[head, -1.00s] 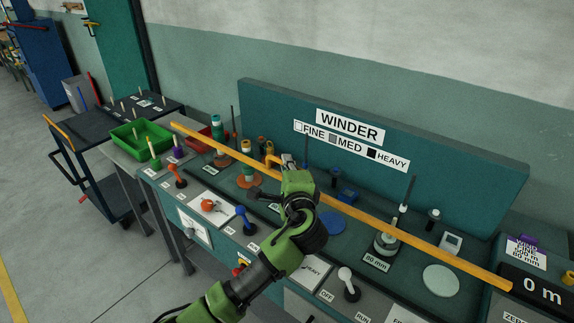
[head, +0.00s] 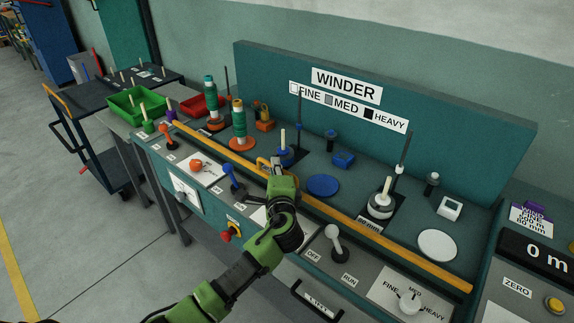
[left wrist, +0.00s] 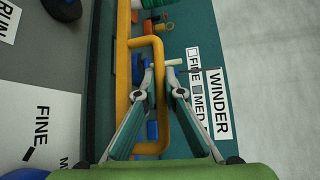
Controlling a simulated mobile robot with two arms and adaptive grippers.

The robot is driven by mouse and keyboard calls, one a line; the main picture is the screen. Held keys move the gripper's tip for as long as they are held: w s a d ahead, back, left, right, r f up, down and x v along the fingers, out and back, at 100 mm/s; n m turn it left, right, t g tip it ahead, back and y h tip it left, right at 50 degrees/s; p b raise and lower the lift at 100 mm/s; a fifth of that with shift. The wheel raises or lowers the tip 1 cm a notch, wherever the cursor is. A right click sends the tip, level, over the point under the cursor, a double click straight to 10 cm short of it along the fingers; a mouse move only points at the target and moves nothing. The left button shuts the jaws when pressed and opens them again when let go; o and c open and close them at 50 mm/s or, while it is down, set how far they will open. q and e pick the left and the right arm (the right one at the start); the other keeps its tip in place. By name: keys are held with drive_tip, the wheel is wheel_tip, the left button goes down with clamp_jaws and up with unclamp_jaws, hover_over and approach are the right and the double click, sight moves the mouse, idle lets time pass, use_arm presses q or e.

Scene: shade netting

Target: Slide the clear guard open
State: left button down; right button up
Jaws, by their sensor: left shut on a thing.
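The clear guard shows as a long yellow edge bar (head: 375,237) running along the front of the green winder bench; I cannot make out its clear panel. A yellow loop handle (head: 262,162) stands on the bar near its middle. My left gripper (head: 277,165) is shut on this handle. In the left wrist view the fingers (left wrist: 162,78) straddle the handle's long side (left wrist: 159,55), and the bar (left wrist: 122,75) runs along to their left. My right gripper is not in view.
Behind the bar stand thread spools (head: 239,125), a blue disc (head: 323,185), a spindle (head: 380,204) and a white disc (head: 437,245). In front are a white-knobbed lever (head: 335,237), a blue lever (head: 232,177) and a red button (head: 228,234). The WINDER backboard (head: 450,120) closes off the rear.

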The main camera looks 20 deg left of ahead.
use_arm(q)
drive_tip(key=shift+d+f, duration=0.1)
drive_tip(key=shift+f, duration=0.2)
drive_tip(key=c, duration=2.1)
unclamp_jaws()
drive_tip(key=shift+c, duration=0.2)
drive_tip(key=shift+s+r, duration=0.15)
drive_tip(key=v, duration=1.1)
drive_tip(key=shift+s+d, duration=0.1)
drive_tip(key=shift+s, duration=0.3)
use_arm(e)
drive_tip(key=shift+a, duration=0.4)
